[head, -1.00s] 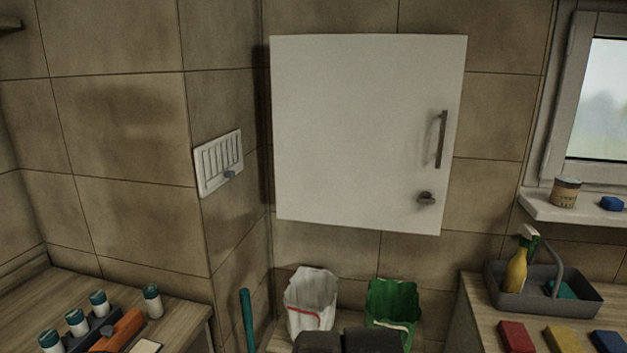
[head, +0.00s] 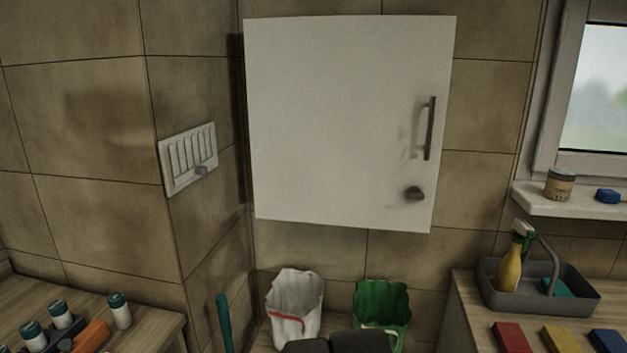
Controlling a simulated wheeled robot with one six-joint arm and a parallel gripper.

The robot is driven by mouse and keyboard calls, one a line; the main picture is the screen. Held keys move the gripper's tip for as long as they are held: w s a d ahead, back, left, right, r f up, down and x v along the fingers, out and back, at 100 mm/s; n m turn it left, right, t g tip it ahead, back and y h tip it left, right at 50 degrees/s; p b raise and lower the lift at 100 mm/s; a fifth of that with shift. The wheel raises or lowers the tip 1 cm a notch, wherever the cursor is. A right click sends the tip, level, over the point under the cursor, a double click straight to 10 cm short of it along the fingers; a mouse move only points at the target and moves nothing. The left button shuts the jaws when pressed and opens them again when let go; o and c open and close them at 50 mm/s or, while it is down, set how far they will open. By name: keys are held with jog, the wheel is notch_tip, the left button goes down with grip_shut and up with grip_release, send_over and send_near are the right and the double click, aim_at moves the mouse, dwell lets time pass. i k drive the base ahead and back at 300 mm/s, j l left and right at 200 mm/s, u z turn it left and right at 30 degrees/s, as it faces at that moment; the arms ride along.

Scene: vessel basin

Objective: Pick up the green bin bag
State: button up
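The green bin bag (head: 382,302) stands open at the top at the bottom middle of the head view, just right of a white bag. A pale strip shows near its lower front. Dark rounded shapes at the bottom edge, which may be part of my arm, stand in front of its lower left. My gripper's fingers cannot be made out.
A white bag (head: 296,298) with a red strip stands to the left. A white cabinet (head: 340,120) hangs above both bags. The right counter holds a grey caddy (head: 487,290) with a yellow spray bottle (head: 510,265). A teal pole (head: 224,322) stands left.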

aim_at(383, 304)
jog(key=k+l, duration=0.25)
jog(key=k, duration=0.6)
jog(key=k+l, duration=0.1)
jog(key=l+u, duration=0.05)
jog(key=l, duration=0.05)
